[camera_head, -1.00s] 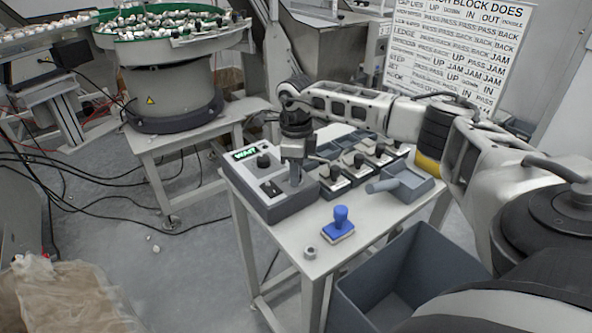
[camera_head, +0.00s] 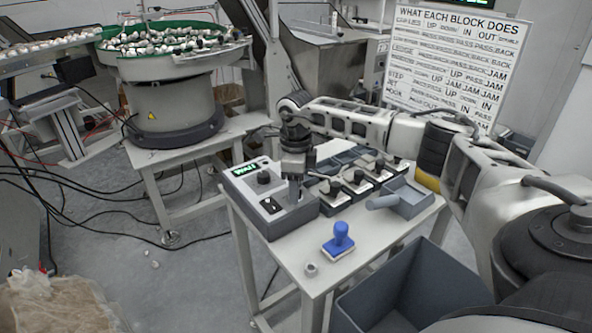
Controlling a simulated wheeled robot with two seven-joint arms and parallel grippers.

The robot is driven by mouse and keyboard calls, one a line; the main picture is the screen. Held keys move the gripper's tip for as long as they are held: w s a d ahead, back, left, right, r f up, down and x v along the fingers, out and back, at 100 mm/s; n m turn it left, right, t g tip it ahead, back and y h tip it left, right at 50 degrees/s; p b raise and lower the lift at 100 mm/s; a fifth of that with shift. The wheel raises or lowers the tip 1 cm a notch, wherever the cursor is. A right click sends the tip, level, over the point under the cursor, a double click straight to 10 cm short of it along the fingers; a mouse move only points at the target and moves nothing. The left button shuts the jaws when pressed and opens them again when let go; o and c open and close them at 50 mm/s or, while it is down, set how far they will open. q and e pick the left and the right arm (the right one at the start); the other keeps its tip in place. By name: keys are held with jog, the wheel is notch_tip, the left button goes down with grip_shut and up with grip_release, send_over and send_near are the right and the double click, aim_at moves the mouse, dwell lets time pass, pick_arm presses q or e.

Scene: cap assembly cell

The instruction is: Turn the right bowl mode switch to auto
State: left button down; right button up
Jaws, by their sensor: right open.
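A grey control box (camera_head: 243,199) stands at the left end of the small table. It has a lit green display (camera_head: 245,168), a black knob (camera_head: 264,178) and a black switch (camera_head: 271,205) on a light plate. Which of these is the right bowl mode switch, and its setting, I cannot tell. My right gripper (camera_head: 295,198) points down over the right part of the box, just right of the knob and switch. It is open; whether its fingers touch anything is unclear. My left gripper is not in view.
Several black-knobbed blocks (camera_head: 356,179) and a grey scoop (camera_head: 404,197) lie right of the box. A blue-handled stamp (camera_head: 340,238) and a small nut (camera_head: 311,268) sit at the front. A grey bin (camera_head: 400,290) stands below. A bowl feeder (camera_head: 170,75) is behind left.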

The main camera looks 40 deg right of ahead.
notch_tip(320, 180, up, 16)
jog(key=shift+b, duration=0.4)
jog(key=shift+a+f, duration=0.1)
jog(key=shift+f, duration=0.1)
